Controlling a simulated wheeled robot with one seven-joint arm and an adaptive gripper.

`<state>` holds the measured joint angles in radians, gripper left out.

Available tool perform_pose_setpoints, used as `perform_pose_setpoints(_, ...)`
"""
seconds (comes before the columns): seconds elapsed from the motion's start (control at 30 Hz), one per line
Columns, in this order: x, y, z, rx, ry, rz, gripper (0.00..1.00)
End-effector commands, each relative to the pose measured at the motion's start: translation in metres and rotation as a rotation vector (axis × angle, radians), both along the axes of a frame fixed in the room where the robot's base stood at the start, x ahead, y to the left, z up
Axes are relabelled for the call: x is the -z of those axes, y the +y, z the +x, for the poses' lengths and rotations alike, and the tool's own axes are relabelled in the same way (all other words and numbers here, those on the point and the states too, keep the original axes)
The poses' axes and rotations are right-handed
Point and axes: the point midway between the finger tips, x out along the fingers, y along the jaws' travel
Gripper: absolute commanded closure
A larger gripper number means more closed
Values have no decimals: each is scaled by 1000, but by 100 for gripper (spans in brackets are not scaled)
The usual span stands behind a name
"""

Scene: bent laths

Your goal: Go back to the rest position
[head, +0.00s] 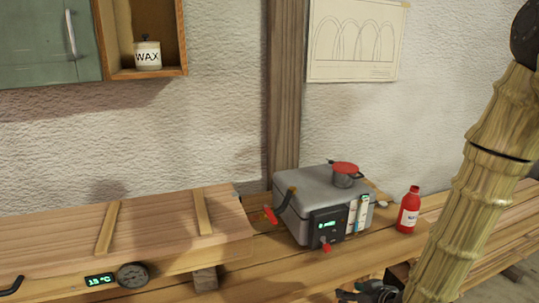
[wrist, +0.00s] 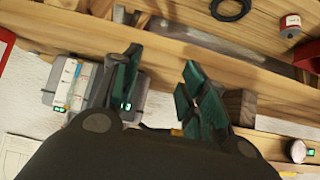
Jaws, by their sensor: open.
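My gripper (wrist: 162,68) is open, with its two dark green fingers apart and nothing between them in the wrist view. In the head view only part of my gripper (head: 372,292) shows at the bottom edge, below my bamboo-like arm at the right. It is in front of the bench and to the right of the grey box (head: 290,222). In the wrist view the grey box (wrist: 50,100) is partly hidden behind the left finger.
A long wooden box (head: 150,235) with a lit display and a dial lies at left.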

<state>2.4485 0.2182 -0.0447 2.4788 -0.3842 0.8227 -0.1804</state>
Motion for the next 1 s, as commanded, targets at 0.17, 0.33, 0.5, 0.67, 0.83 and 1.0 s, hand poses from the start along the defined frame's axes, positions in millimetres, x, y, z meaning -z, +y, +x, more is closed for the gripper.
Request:
perform_pose_setpoints(0.17, 23, -4, -12, 23, 51, -2, 57)
perform_pose_setpoints(0.33, 49, -4, -25, 44, 112, -5, 57)
perform_pose_setpoints(0.5, 87, -4, -47, 77, 200, -11, 57)
perform_pose_setpoints(0.67, 136, -6, -82, 123, 320, -22, 57)
perform_pose_setpoints(0.83, 183, -7, -125, 175, 446, -40, 57)
perform_pose_setpoints(1.0, 226, -9, -173, 226, 570, -62, 57)
